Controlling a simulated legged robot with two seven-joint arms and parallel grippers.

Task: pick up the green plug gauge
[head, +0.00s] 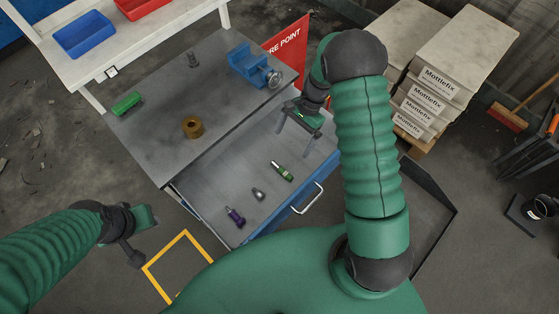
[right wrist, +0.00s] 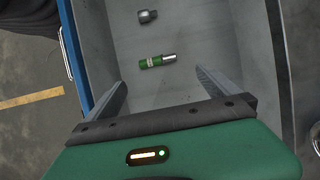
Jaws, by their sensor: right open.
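The green plug gauge (head: 282,171) lies in the open drawer (head: 213,192), near its front side, with a green body and a silver end. In the right wrist view the gauge (right wrist: 157,61) lies on the drawer floor, ahead of and between the spread fingers. My right gripper (head: 296,144) is open and empty, above the drawer and beyond the gauge in the head view; its fingers also show in the right wrist view (right wrist: 163,88). My left arm (head: 131,228) is at the lower left; its fingers are not clear.
A small grey part (head: 258,193) and a purple-handled gauge (head: 236,216) lie in the same drawer. The drawer handle (head: 308,199) sticks out at the front. The tabletop above holds a blue vise (head: 250,66), a brass ring (head: 193,127) and a green object (head: 126,103).

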